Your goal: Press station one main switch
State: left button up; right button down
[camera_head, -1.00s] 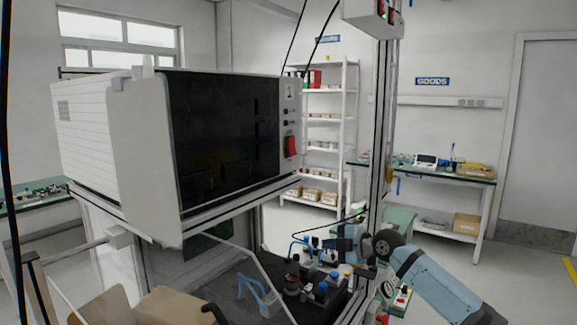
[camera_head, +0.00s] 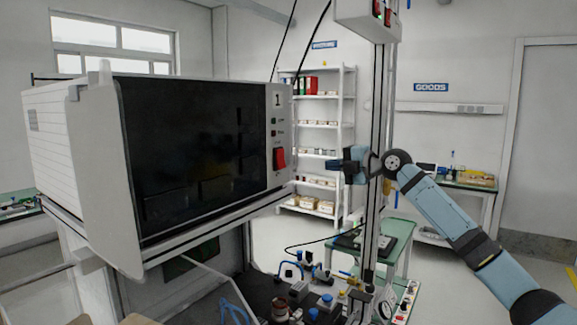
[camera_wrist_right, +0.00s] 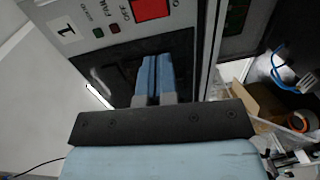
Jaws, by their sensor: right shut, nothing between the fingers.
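The station one machine (camera_head: 190,150) is a white box with a dark front, marked 1 on its right-hand panel. The red main switch (camera_head: 279,158) sits low on that panel, below two small buttons. My right gripper (camera_head: 331,165) is shut and empty, to the right of the switch at about its height, with a visible gap between them in the head view. In the right wrist view the closed blue fingers (camera_wrist_right: 153,78) point toward the panel, and the red switch (camera_wrist_right: 151,9) shows at the top edge, partly cut off. My left gripper is not in view.
A metal post (camera_head: 376,120) with a switch box on top stands behind my right gripper. A bench with small parts (camera_head: 310,285) lies below the machine. A white shelf (camera_head: 320,133) and a green-topped table (camera_head: 468,185) stand farther back.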

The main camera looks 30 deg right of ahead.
aim_at(283, 165)
jog(key=p+x, duration=0.3)
jog(key=x, duration=0.9)
jog(key=shift+w+a+r, duration=0.1)
jog(key=shift+w, duration=0.2)
jog(key=shift+p+x, duration=0.35)
jog(key=shift+x, duration=0.45)
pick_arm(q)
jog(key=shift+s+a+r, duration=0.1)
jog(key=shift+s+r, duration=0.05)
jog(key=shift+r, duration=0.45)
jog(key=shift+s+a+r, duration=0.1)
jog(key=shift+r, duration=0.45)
pick_arm(e)
jog(key=shift+w+f+b, duration=0.1)
jog(key=shift+f+b, duration=0.4)
jog(key=shift+b, duration=0.6)
jog(key=shift+r+t, duration=0.25)
jog(key=shift+t, duration=0.05)
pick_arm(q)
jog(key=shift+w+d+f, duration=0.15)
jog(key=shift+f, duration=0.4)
